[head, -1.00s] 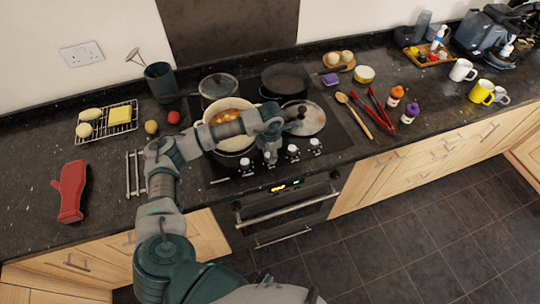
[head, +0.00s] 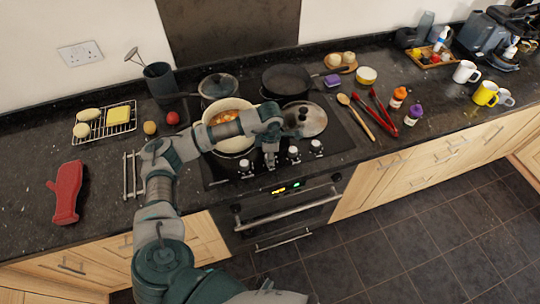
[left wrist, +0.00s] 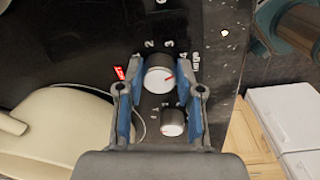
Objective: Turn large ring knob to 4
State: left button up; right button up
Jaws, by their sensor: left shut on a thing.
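The large ring knob (left wrist: 158,75) is a pale round dial with a red pointer line, on the dark hob panel in the left wrist view. Printed numbers 1 to 4 arc around its far side, with a red mark at its left. The pointer lies towards the right, on the side of the 4; its exact reading is unclear. My left gripper (left wrist: 160,88) has its blue-padded fingers on both sides of this knob and is shut on it. In the head view my left gripper (head: 270,152) reaches down to the hob's front knob row and hides part of it. My right gripper is not in view.
A smaller knob (left wrist: 173,122) sits between the fingers, nearer the palm. Other knobs (head: 293,154) stand close in the row. A cream pot (head: 232,145) with food is beside my left wrist.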

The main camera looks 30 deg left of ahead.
pick_arm(q)
jog(key=shift+w+r, duration=0.15)
jog(key=o, duration=1)
jog(key=shift+o, duration=0.8)
jog(key=shift+a, duration=0.1)
notch_tip(320, 180, up, 12)
jog(key=shift+s+f, duration=0.2)
